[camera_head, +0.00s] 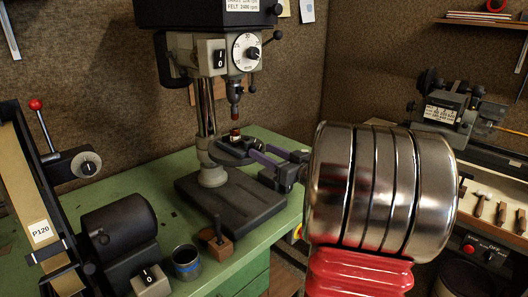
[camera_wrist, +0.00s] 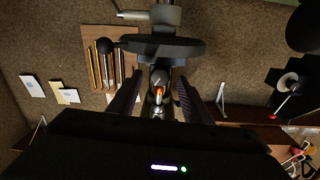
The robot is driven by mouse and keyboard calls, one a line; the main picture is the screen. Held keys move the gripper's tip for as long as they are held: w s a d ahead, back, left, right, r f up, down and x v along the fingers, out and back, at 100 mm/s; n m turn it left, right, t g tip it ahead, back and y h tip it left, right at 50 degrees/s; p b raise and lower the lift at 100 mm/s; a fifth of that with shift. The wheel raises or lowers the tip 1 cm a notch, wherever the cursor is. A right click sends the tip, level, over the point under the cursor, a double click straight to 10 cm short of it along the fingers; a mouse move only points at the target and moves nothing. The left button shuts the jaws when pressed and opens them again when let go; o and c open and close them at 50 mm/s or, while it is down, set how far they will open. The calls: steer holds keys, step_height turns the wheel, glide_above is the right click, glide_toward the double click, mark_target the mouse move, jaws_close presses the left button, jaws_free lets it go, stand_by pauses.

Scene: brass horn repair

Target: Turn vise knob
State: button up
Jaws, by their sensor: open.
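My gripper (camera_head: 258,151) reaches in from the right toward the round drill-press table, its two purple-grey fingers spread apart. In the wrist view the fingers (camera_wrist: 159,80) stand on either side of a small silver and orange thing (camera_wrist: 157,90); contact cannot be told. The dark vise (camera_head: 238,149) sits on the drill-press table (camera_head: 224,154), with a small red-brown piece (camera_head: 235,136) standing above it. The fingers partly hide the vise, and its knob cannot be told clearly.
The drill press head (camera_head: 215,55) and its chuck (camera_head: 236,93) hang above the vise, with its column (camera_head: 208,105) behind.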

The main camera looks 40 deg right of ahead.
steer(key=shift+w, duration=0.7)
steer(key=shift+c, duration=0.6)
steer(key=c, duration=0.9)
steer(key=shift+d, duration=0.15)
steer(key=shift+c, duration=0.2)
